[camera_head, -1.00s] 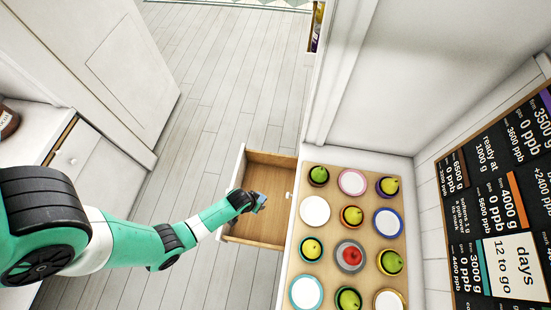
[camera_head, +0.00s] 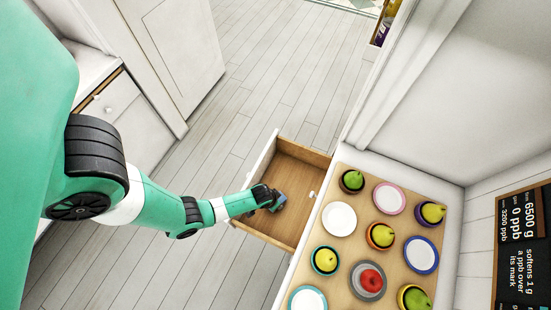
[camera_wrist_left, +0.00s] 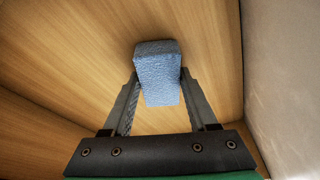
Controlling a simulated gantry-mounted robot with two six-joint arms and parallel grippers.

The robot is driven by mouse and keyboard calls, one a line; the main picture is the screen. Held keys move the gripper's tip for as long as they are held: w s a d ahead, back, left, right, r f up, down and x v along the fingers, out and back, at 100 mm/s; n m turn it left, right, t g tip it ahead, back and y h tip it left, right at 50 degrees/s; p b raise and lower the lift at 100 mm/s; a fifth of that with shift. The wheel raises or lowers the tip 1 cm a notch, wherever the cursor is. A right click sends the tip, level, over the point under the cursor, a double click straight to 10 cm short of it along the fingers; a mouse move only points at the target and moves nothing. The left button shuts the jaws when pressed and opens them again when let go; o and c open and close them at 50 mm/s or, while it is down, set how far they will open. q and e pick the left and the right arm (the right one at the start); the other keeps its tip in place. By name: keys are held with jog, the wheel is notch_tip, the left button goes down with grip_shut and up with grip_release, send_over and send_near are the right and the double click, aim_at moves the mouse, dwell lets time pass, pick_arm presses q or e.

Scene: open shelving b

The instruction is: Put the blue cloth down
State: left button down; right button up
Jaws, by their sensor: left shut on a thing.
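The blue cloth (camera_wrist_left: 158,75) is a small textured block-like bundle between the two fingers of my left gripper (camera_wrist_left: 158,88) in the left wrist view. The gripper is shut on it. In the head view, my left gripper (camera_head: 275,200) is over the open wooden drawer (camera_head: 290,170), and the cloth (camera_head: 281,201) shows as a small blue patch at its tip. The wrist view has the drawer's wooden floor behind the cloth. I cannot tell whether the cloth touches the floor. My right gripper is not in view.
Right of the drawer, a wooden board (camera_head: 344,253) holds several plates and bowls with pears, and a red fruit (camera_head: 371,280). A dark sign (camera_head: 522,235) is at the far right. A white cabinet (camera_head: 115,110) stands at the left. The drawer around the gripper looks empty.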

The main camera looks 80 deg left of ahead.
pick_arm(q)
jog(key=shift+f, duration=0.15)
jog(key=shift+c, duration=0.9)
grip_release()
jog(key=p+v, duration=1)
jog(key=v, duration=0.2)
jog(key=shift+r, duration=0.25)
